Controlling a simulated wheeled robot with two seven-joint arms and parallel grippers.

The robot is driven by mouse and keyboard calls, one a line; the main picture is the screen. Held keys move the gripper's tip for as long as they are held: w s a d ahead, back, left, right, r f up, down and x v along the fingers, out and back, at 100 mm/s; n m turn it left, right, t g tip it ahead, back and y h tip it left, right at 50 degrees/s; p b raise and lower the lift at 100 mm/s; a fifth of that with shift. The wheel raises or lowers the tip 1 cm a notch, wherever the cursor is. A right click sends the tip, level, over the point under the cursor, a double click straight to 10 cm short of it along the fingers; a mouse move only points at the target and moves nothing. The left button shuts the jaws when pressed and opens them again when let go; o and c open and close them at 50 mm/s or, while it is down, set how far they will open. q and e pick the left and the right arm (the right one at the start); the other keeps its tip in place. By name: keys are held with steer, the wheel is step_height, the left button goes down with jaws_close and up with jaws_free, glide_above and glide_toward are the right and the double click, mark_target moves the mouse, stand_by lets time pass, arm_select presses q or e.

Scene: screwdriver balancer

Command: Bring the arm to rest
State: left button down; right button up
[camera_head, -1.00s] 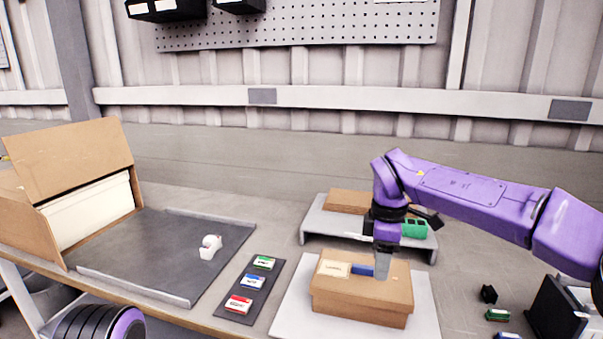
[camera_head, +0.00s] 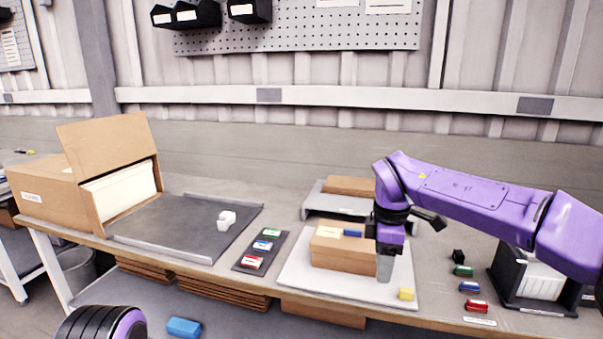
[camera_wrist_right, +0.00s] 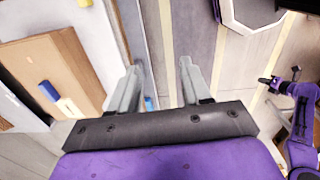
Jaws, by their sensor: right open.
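My right gripper (camera_head: 385,268) is open and empty, pointing down at the right front of the cardboard box (camera_head: 343,255). In the right wrist view its two fingers (camera_wrist_right: 159,75) stand apart with nothing between them. That view shows the box (camera_wrist_right: 45,55) to the left, clear of the fingers. A blue block (camera_head: 353,233) lies on the box top, and it also shows in the wrist view (camera_wrist_right: 48,91). The box stands on a white board (camera_head: 300,272). My left gripper is out of view.
A yellow block (camera_head: 406,294) lies on the board near the gripper. A black bin (camera_head: 507,288) and small coloured blocks stand to the right. A grey stand (camera_head: 318,205) is behind the box. A dark tray (camera_head: 185,225) with a white item is to the left.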

steer(key=w+d+f+n+t+h, duration=0.4)
steer(key=f+n, duration=0.3)
steer(key=n, duration=0.6)
steer(key=s+d+f+n+t+h, duration=0.1)
steer(key=s+f+n+t+h, duration=0.15)
steer(key=f+n, duration=0.7)
steer(key=s+d+f+n+t+h, duration=0.15)
steer(key=s+f+n, duration=0.25)
steer(key=f+n, duration=0.5)
steer(key=s+d+f+n+y, duration=0.1)
steer(key=s+f+n+y, duration=0.3)
steer(key=s+f+n, duration=0.65)
steer(key=s+d+f+n+g, duration=0.2)
steer(key=s+n, duration=0.2)
steer(key=s, duration=0.7)
steer(key=s+d+f+n+g, duration=0.2)
steer(key=s+d+n, duration=0.1)
steer(key=s, duration=0.9)
steer(key=shift+d+f+n+g+y, duration=0.3)
steer(key=shift+f+n+g, duration=0.1)
